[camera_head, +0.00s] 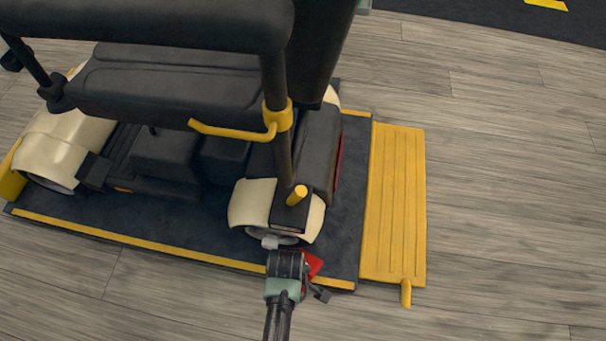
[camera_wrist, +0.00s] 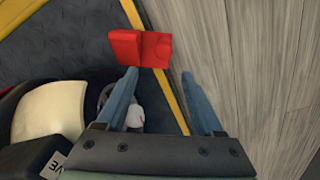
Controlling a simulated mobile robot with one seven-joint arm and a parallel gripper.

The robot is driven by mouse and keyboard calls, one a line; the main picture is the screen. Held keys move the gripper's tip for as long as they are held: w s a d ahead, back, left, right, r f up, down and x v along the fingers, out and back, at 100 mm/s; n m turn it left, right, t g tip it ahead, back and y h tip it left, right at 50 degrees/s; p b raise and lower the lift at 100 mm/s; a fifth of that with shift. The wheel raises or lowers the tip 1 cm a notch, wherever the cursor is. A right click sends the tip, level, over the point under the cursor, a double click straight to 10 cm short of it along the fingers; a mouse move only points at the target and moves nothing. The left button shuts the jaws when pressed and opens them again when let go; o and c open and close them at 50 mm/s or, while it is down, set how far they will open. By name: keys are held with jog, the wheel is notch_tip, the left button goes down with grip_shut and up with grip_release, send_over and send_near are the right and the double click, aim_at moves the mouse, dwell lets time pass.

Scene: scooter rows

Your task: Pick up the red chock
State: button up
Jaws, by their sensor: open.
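The red chock (camera_head: 314,264) sits by the near wheel of the scooter, at the yellow-edged border of the dark mat, partly hidden behind my gripper (camera_head: 290,264) in the head view. In the wrist view the red chock (camera_wrist: 140,48) shows as two joined blocks just beyond my fingertips. My gripper (camera_wrist: 158,76) is open with nothing held between its fingers. The left fingertip overlaps the chock's lower edge in the picture; I cannot tell whether it touches. The right fingertip is over the wood floor, to the right of the chock.
The scooter's cream fender (camera_head: 250,205) and wheel are close to my gripper. Its dark seat (camera_head: 165,85) and yellow lever (camera_head: 235,131) stand above. A yellow ramp plate (camera_head: 395,205) lies at the mat's right end. Wood floor at the right is clear.

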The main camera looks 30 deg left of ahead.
jog(key=n+b, duration=0.1)
jog(key=n, duration=0.2)
jog(key=shift+w+a+g, duration=0.1)
jog(key=shift+a+g, duration=0.05)
jog(key=shift+g, duration=0.25)
jog(key=shift+f, duration=0.2)
notch_tip(320, 180, down, 7)
jog(key=b, duration=0.5)
jog(key=shift+f+b, duration=0.2)
jog(key=shift+b, duration=0.1)
jog(key=f+b, duration=0.5)
jog(key=shift+d, duration=0.35)
grip_shut()
